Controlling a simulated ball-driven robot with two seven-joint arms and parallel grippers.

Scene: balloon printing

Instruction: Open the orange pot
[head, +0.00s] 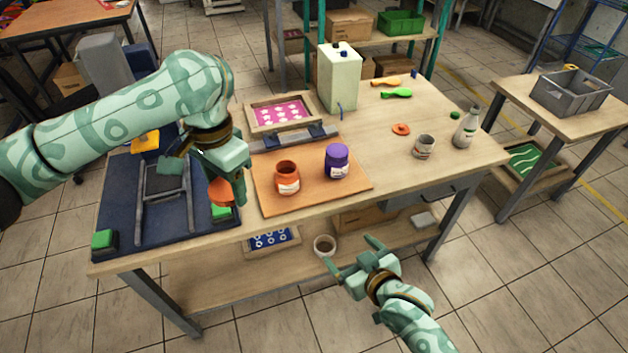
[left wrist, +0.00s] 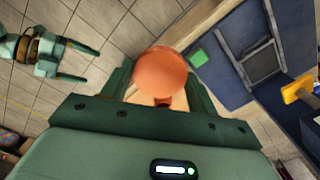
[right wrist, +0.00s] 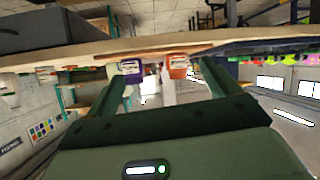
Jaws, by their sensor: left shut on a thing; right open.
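The orange pot (head: 287,181) stands upright with a white label on a brown board (head: 315,197).
A tall canister (head: 340,78) and a pink-patterned frame (head: 281,113) stand behind. The table's front edge lies between my right gripper and the pots.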

